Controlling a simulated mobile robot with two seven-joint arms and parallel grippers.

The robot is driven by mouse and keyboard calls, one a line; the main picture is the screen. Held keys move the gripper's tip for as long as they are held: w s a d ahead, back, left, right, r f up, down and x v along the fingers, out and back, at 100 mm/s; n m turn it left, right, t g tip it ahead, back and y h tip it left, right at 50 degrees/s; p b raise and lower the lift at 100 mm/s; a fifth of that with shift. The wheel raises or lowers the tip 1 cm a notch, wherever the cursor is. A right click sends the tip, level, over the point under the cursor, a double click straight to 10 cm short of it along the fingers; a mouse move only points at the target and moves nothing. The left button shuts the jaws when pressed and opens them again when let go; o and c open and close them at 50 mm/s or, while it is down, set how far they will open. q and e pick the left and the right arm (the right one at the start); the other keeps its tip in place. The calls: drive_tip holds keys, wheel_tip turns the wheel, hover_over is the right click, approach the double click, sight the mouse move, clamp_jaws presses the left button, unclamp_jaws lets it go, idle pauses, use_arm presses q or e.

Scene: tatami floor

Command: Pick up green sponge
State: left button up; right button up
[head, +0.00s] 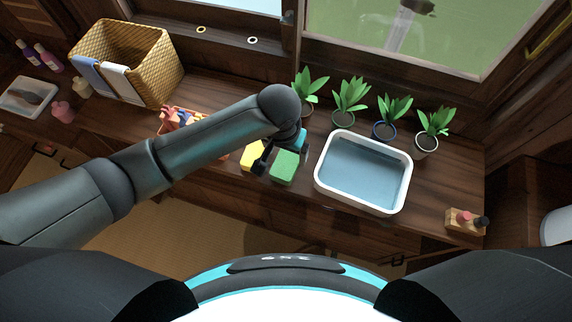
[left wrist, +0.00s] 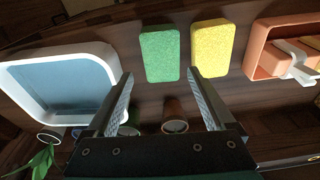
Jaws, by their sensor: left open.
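The green sponge (head: 284,170) lies flat on the dark wooden counter, left of the water basin. It also shows in the left wrist view (left wrist: 160,54), just beyond and between my fingertips. The yellow sponge (head: 252,157) lies beside it on the left; in the left wrist view the yellow sponge (left wrist: 210,49) is on the right. My left gripper (head: 281,156) is open and empty above the green sponge, partly covering its far side in the head view. The left gripper's fingers (left wrist: 159,74) are spread wider than the green sponge. My right gripper is not in view.
The white basin (head: 319,193) of water stands close to the right of the green sponge. Several potted plants (head: 350,95) line the back. An orange box (head: 172,118) and a wicker basket (head: 150,65) stand left. A small wooden holder (head: 461,226) is far right.

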sight(286, 163)
use_arm(q)
wheel_tip(286, 163, down, 2)
drive_tip(key=shift+w+d+f, duration=0.1)
drive_tip(key=shift+w+f, duration=0.05)
drive_tip(key=f+b, duration=0.1)
drive_tip(key=f, duration=0.4)
drive_tip(key=shift+w+b, duration=0.2)
drive_tip(key=shift+b, duration=0.2)
drive_tip(key=shift+f, duration=0.15)
drive_tip(key=shift+c, duration=0.4)
drive_tip(key=c, duration=1)
drive_tip(key=shift+r, duration=0.35)
wheel_tip(286, 163, up, 20)
drive_tip(key=p, duration=0.4)
drive_tip(key=shift+f, duration=0.15)
